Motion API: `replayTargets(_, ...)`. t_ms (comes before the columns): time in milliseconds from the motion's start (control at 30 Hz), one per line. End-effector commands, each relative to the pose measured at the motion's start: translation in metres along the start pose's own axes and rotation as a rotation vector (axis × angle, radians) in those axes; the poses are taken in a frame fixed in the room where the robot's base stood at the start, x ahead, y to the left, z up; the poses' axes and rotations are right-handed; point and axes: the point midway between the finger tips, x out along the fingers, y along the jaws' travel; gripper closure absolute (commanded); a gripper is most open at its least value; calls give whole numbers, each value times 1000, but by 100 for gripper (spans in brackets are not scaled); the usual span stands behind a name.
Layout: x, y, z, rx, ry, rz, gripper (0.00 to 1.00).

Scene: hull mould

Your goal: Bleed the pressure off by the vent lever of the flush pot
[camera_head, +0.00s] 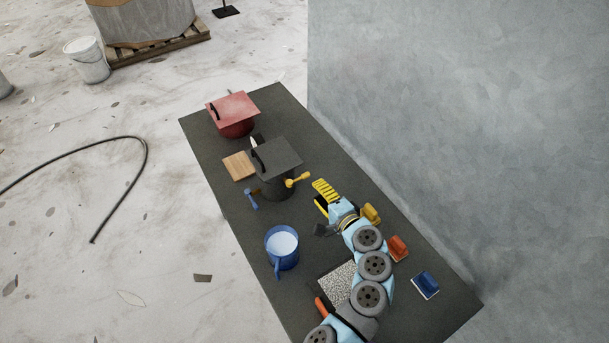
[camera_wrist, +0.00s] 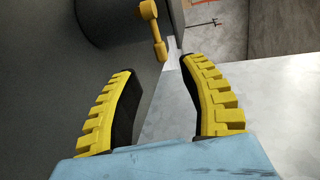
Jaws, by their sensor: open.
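The dark grey pot (camera_head: 275,187) with a square grey lid (camera_head: 278,157) stands mid-bench. A yellow lever (camera_head: 298,180) sticks out on its right and a blue lever (camera_head: 251,198) on its front left; I cannot tell which is the vent lever. My gripper (camera_head: 318,193) is open and empty, a little right of the yellow lever. In the wrist view, the yellow lever (camera_wrist: 154,30) lies just past the spread yellow fingertips (camera_wrist: 157,68), roughly in line with the gap and not touching. The dark pot (camera_wrist: 110,18) shows behind it, partly cut off. The blue lever is out of the wrist view.
A red pot (camera_head: 237,124) stands at the bench's far end, a wooden block (camera_head: 238,166) beside the grey pot. A blue mug (camera_head: 283,258) stands nearer. Yellow, orange and blue small blocks (camera_head: 425,284) line the right side near the grey wall (camera_head: 450,120).

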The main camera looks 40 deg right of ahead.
Motion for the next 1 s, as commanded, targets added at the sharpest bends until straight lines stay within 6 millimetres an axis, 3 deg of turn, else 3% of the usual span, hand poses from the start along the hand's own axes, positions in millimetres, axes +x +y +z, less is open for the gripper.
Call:
replayTargets(600,66,0,-1,0,1,0,57)
replayTargets(1000,84,0,0,1,0,1,57)
